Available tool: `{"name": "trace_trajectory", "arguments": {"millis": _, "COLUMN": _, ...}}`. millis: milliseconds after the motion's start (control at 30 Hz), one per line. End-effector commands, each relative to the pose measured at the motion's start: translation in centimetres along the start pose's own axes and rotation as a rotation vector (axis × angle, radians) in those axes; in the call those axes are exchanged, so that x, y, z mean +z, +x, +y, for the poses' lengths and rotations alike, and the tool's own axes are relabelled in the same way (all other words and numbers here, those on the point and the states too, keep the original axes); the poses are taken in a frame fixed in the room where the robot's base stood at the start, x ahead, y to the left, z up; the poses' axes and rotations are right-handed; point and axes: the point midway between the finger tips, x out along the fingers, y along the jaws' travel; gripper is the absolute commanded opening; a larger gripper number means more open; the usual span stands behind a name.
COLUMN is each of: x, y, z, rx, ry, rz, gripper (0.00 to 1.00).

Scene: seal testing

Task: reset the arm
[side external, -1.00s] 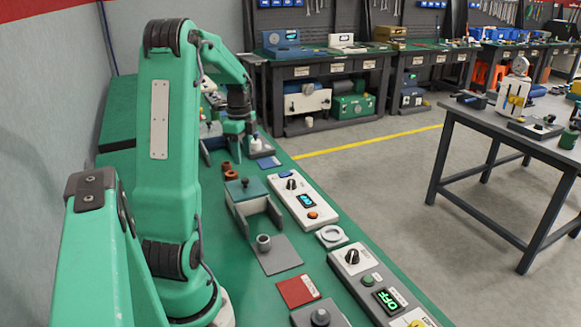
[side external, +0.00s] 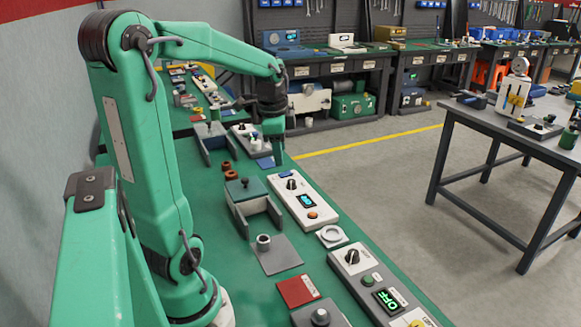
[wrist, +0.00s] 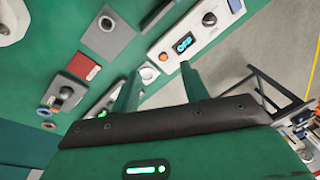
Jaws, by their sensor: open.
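My gripper (side external: 274,150) hangs fingers-down over the far right edge of the green bench (side external: 222,275), beyond the near control box. In the wrist view, the two fingers of my gripper (wrist: 158,88) stand apart with nothing between them. A white control box (side external: 303,202) with a knob, a lit display and an orange button lies on the bench, nearer the camera than the gripper. A white control box also shows past the fingertips in the wrist view (wrist: 205,35). Whether the fingertips touch anything is unclear in the side view.
Another control box (side external: 372,275) shows OFF. A dark table (side external: 490,122) stands apart at right, across open floor.

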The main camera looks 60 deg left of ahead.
Motion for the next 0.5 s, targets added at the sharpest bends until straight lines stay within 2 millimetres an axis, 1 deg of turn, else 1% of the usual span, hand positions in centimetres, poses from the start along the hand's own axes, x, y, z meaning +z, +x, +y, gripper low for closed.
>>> {"name": "trace_trajectory", "arguments": {"millis": 33, "x": -0.9, "y": -0.7, "z": 1.3, "rx": -0.015, "ry": -0.017, "rz": 0.017, "gripper": 0.45}}
{"name": "trace_trajectory", "arguments": {"millis": 200, "x": -3.0, "y": -2.4, "z": 5.5, "rx": -0.047, "ry": -0.116, "rz": 0.074, "gripper": 0.45}}
{"name": "trace_trajectory", "arguments": {"millis": 300, "x": -3.9, "y": -3.2, "z": 8.0, "rx": -0.057, "ry": -0.174, "rz": 0.114, "gripper": 0.45}}
{"name": "trace_trajectory", "arguments": {"millis": 500, "x": -4.8, "y": -4.4, "z": 12.9, "rx": -0.058, "ry": -0.292, "rz": 0.201, "gripper": 0.45}}
